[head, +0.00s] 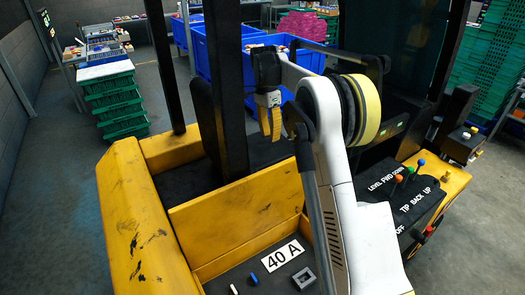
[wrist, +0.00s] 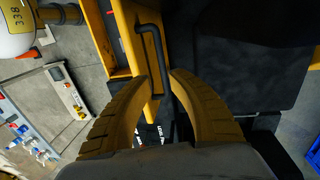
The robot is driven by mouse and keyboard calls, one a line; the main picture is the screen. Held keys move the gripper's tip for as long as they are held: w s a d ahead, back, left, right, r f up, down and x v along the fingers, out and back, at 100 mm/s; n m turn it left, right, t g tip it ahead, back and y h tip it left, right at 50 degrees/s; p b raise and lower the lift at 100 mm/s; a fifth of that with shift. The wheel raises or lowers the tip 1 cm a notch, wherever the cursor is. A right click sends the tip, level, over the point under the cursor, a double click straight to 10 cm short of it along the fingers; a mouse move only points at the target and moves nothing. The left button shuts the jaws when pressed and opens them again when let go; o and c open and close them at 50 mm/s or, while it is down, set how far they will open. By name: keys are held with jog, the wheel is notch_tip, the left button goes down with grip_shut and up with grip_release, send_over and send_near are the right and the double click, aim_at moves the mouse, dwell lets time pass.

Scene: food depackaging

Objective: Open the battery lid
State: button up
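The yellow vehicle body (head: 150,225) fills the front of the head view. A flat yellow panel (head: 240,220) stands upright above an open-looking bay; I cannot tell for sure which part is the battery lid. My gripper (head: 270,136) hangs pointing down above the black deck behind that panel. In the wrist view its two curved yellow fingers (wrist: 158,76) are apart with nothing gripped. A bent black bar (wrist: 152,48) shows between and beyond the fingertips, near a yellow edge. I cannot tell its distance from them.
A bay floor carries a 40 A label (head: 284,256), a blue-topped knob (head: 253,279) and a grey square socket (head: 304,278). A black post (head: 229,95) rises left of my gripper. Levers (head: 409,172) stand at right. Green crates (head: 112,105) and blue bins (head: 215,50) are behind.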

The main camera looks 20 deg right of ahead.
jog(key=f, duration=0.3)
jog(key=s+f, duration=0.1)
jog(key=f, duration=0.3)
jog(key=f+p, duration=0.1)
jog(key=f, duration=0.2)
jog(key=shift+s+d+f, duration=0.15)
jog(key=shift+s+f, duration=0.1)
jog(key=shift+s, duration=0.05)
jog(key=shift+w+f, duration=0.1)
jog(key=shift+c, duration=0.2)
grip_shut()
